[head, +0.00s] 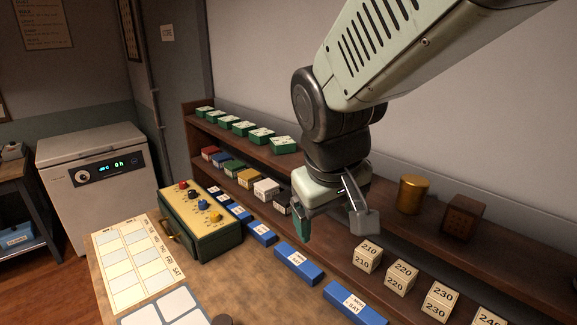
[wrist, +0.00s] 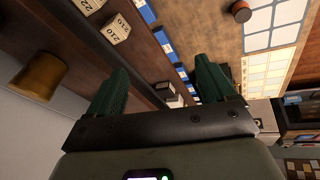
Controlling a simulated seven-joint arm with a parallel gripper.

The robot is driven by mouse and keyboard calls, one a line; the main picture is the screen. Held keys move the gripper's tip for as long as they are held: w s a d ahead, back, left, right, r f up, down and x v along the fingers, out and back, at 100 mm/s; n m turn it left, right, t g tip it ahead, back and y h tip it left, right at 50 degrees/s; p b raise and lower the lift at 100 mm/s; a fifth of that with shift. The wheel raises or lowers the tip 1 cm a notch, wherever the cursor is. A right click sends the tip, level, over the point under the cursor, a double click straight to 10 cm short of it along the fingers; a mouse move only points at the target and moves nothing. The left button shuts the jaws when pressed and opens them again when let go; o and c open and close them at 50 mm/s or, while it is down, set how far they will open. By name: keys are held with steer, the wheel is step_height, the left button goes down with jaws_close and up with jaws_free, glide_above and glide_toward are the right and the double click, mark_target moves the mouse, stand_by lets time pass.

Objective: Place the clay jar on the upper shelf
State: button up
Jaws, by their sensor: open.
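A small brown round object (head: 224,320), possibly the clay jar, is cut off by the bottom edge of the head view. A reddish-brown round piece on the table also shows in the wrist view (wrist: 241,12), near the top. The upper shelf (head: 345,172) is a dark wooden board along the wall, partly hidden behind my arm. My gripper (head: 333,226) is open in front of the shelves, above the row of blue labelled blocks. In the wrist view its two green fingers (wrist: 162,70) are apart with nothing held between them. The brown object is well away from the fingers.
Green boxes (head: 240,128), a gold cylinder (head: 411,195) and a dark brown cube (head: 462,217) stand on the upper shelf. Numbered cubes (head: 402,276) and coloured boxes stand on the lower one. A yellow-green box with knobs (head: 202,222) and a calendar sheet (head: 135,262) are on the table.

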steer(key=w+a+f+n+g, duration=0.1)
steer(key=w+a+f+n, duration=0.25)
steer(key=a+f, duration=0.3)
steer(key=n+g+y, duration=0.2)
steer(key=n, duration=0.2)
glide_above(222, 322)
steer(key=d, duration=0.1)
steer(key=f, duration=1.9)
steer(key=shift+s+d+f, duration=0.15)
steer(key=shift+s, duration=0.1)
steer(key=shift+n, duration=0.25)
steer(key=f, duration=0.4)
steer(key=shift+w+a+f, duration=0.1)
steer(key=shift+a+f, duration=0.2)
steer(key=shift+f, duration=0.1)
steer(key=shift+w+a+f, duration=0.1)
steer(key=shift+a+f, duration=0.05)
steer(key=shift+f, duration=0.8)
steer(key=shift+w+a+f, duration=0.1)
steer(key=shift+a+f, duration=0.05)
steer(key=shift+f, duration=0.85)
steer(key=shift+a+f, duration=0.15)
steer(key=shift+f, duration=0.8)
steer(key=shift+r, duration=0.1)
steer(key=c, duration=1.3)
